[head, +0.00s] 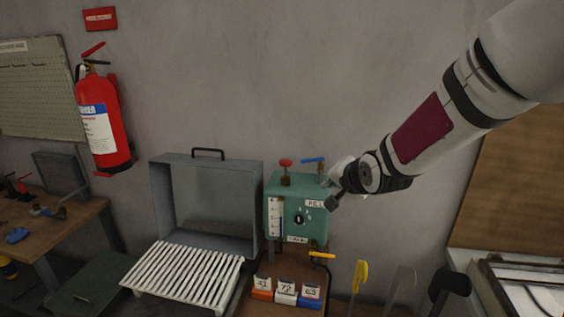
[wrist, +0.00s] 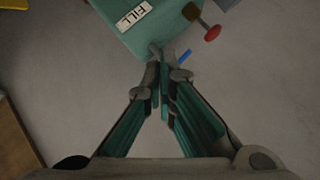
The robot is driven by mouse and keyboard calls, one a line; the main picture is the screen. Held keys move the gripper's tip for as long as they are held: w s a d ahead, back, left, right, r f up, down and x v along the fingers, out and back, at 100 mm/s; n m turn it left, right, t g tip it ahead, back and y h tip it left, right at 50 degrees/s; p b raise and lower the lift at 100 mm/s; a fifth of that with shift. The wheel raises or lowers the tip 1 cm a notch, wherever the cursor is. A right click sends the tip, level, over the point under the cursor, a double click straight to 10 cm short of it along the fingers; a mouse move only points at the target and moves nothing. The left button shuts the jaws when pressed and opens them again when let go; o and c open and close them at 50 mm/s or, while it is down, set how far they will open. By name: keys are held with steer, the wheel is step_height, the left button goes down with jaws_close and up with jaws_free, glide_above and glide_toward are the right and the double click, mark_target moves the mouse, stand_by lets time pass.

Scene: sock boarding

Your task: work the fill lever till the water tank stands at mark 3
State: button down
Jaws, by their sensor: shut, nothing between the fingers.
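The water tank (head: 283,222) is a green box on a stand by the wall. A white gauge strip with marks (head: 274,217) runs down its front left; the level is too small to read. A FILL label (head: 315,203) is at its upper right and also shows in the wrist view (wrist: 135,15). A blue-handled lever (head: 313,160) is on top; its blue tip shows beside my fingertips in the wrist view (wrist: 184,56). A red-handled valve (head: 286,163) stands left of it. My gripper (wrist: 160,56) is shut and empty at the tank's upper right edge, close to the blue lever; contact is unclear.
A yellow handle (head: 322,255) sticks out below the tank. Several small number-card boxes (head: 285,297) stand in front. A grey open case (head: 207,202) and a white slatted rack (head: 185,277) are to the left. Upright hooked forms (head: 360,275) stand at right.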

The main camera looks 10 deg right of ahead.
steer(key=w+d+f+m+t+y, duration=0.1)
steer(key=w+f+m+t+y, duration=0.15)
steer(key=w+m, duration=0.35)
steer(key=m+t, duration=0.1)
steer(key=t, duration=0.1)
glide_toward(306, 161)
steer(key=shift+h, duration=0.35)
steer(key=x, duration=0.7)
steer(key=shift+d+r, duration=0.25)
steer(key=shift+w+a+m+h, duration=0.2)
steer(key=shift+m+h, duration=0.2)
steer(key=shift+h, duration=0.15)
steer(key=shift+w+a+m+h, duration=0.15)
steer(key=shift+m+h, duration=0.25)
steer(key=shift+h, duration=0.15)
steer(key=shift+w+a+m+h, duration=0.2)
steer(key=shift+m+h, duration=0.2)
steer(key=shift+h, duration=0.15)
steer(key=shift+w+a+m+h, duration=0.1)
steer(key=shift+w+m+h, duration=0.1)
steer(key=shift+m+h, duration=0.3)
steer(key=shift+w+a+b, duration=0.1)
steer(key=shift+w+b, duration=0.5)
steer(key=shift+w, duration=0.1)
